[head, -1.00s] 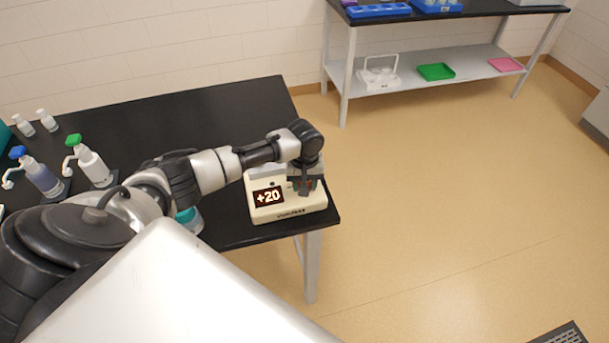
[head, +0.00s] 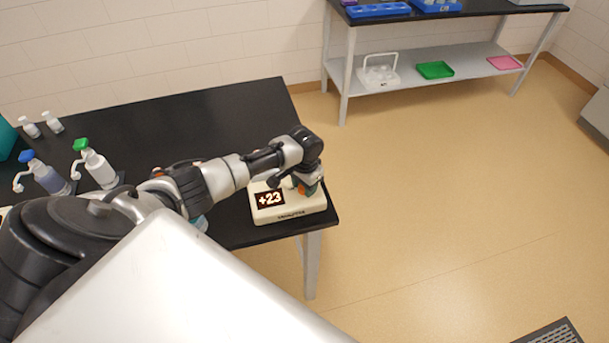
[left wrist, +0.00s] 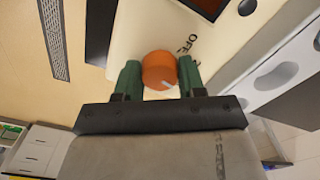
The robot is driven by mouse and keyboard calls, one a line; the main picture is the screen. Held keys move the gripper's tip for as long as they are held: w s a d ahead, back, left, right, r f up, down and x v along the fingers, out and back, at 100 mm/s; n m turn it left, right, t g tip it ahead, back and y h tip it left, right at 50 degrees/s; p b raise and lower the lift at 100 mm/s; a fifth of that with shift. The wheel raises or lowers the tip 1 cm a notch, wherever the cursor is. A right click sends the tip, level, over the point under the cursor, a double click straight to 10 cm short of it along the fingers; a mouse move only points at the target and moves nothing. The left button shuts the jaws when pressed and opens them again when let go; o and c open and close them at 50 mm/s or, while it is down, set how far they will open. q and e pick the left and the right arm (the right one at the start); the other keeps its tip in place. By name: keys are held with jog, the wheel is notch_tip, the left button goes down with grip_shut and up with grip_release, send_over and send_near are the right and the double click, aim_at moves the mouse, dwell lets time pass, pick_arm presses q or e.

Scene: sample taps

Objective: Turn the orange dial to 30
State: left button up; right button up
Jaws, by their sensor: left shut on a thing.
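The orange dial (left wrist: 159,70) sits on a cream-coloured device, with a white mark on its side and "OFF" printed beside it. The device (head: 290,208) stands at the right front corner of the black table, and its display (head: 270,199) reads +23. My left gripper (left wrist: 160,78) is shut on the dial, one green finger on each side of it. In the head view my left gripper (head: 306,186) comes down over the right part of the device and mostly hides the dial. My right gripper is not in view.
Pump bottles with a green top (head: 97,165) and a blue top (head: 44,175) stand at the table's left. Two small white bottles (head: 42,126) are behind them. The back of the black table (head: 200,115) is clear. A shelf unit (head: 430,75) with trays stands beyond.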

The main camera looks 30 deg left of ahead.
pick_arm(q)
jog(key=shift+m, duration=0.5)
jog(key=o, duration=0.9)
notch_tip(320, 180, up, 11)
jog(key=shift+f+b, duration=0.1)
jog(key=shift+b, duration=0.75)
